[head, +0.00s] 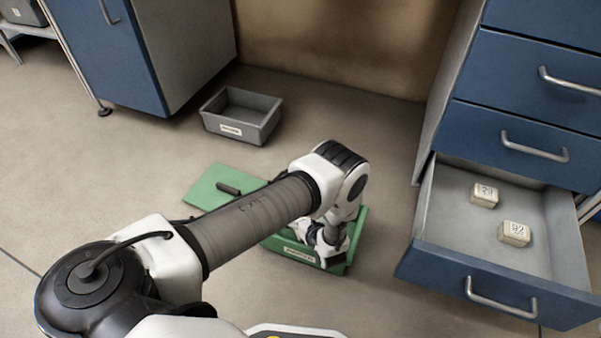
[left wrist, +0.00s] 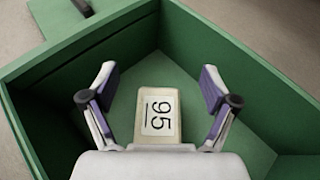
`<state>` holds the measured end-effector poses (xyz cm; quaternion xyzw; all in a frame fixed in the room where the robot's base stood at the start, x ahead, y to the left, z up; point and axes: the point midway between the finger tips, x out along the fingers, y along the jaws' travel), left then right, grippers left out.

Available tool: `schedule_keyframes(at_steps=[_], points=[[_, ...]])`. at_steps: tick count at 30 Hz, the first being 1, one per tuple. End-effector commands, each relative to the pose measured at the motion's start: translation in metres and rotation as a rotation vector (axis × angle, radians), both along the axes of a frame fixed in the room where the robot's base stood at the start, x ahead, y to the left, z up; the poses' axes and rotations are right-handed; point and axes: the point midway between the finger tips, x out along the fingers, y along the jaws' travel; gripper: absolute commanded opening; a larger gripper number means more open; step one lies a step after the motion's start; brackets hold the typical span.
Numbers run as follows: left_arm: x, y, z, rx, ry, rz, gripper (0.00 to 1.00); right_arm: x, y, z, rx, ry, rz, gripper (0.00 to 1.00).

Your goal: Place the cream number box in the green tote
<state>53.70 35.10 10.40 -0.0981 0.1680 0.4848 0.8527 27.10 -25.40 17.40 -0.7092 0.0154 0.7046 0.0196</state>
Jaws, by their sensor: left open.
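A cream box (left wrist: 158,105) with a label reading 95 lies on the floor of the green tote, between my left fingers in the left wrist view. My left gripper (left wrist: 158,85) is open, with a gap on both sides of the box. The green tote (head: 358,232) stands on the floor in the head view, mostly covered by my left arm; its green wall also shows in the left wrist view (left wrist: 240,70). My left gripper in the head view (head: 328,256) reaches down into the tote. My right gripper is not in view.
A green lid (head: 212,190) with a dark handle lies beside the tote. A grey bin (head: 262,131) stands empty behind. An open blue drawer (head: 450,268) at right holds two cream number boxes, one (head: 484,194) farther back and one reading 92 (head: 514,233).

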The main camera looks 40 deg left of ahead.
Motion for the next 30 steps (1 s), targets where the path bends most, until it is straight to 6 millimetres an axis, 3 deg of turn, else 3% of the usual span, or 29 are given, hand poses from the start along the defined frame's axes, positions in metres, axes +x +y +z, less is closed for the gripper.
schedule_keyframes(at_steps=[5,12,18,30], points=[[-0.002,-0.004,0.019,0.000,0.001,-0.003,0.87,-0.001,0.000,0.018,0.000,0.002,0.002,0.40],[-0.032,-0.056,0.045,-0.001,0.002,-0.006,0.87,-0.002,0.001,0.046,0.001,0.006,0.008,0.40],[-0.052,-0.088,0.057,-0.001,0.001,-0.002,0.87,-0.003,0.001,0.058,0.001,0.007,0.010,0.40],[-0.057,-0.095,0.057,0.000,0.000,0.000,0.87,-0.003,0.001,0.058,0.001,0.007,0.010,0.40]])
